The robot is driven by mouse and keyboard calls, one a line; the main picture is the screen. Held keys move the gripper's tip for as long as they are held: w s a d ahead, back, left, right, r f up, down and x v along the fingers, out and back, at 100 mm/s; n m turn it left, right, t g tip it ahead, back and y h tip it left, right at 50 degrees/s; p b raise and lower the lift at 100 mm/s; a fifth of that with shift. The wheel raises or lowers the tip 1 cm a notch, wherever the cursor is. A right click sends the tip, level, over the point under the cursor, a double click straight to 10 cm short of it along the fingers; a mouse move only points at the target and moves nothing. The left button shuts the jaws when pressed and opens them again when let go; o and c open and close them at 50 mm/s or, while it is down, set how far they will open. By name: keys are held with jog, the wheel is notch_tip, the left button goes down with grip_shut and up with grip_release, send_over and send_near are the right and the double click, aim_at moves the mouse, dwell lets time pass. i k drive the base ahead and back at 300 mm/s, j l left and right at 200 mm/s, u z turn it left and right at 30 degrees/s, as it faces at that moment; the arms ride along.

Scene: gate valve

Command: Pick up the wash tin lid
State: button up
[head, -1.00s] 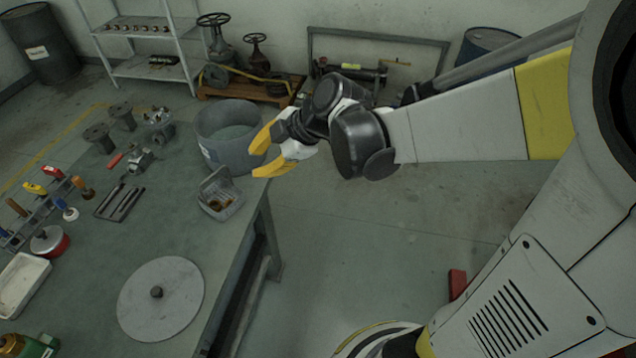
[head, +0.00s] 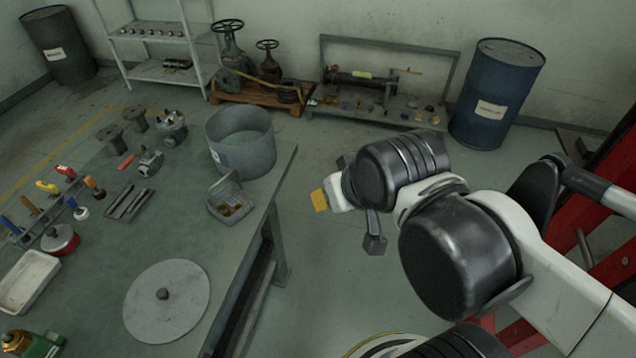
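The wash tin lid is most likely the flat grey disc (head: 185,305) with a small dark knob at its centre. It lies flat near the front right edge of the green workbench (head: 95,265). The open grey wash tin (head: 243,160) stands upright at the bench's far right corner, with no lid on it. My gripper (head: 320,200) is off the bench's right edge, above the floor, apart from the lid.
A small grey box (head: 231,208) sits between tin and lid. A blue drum (head: 497,95) stands on the floor behind. Bare bench surrounds most of the lid.

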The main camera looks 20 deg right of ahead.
aim_at(168, 299)
jog(key=u, duration=1.4)
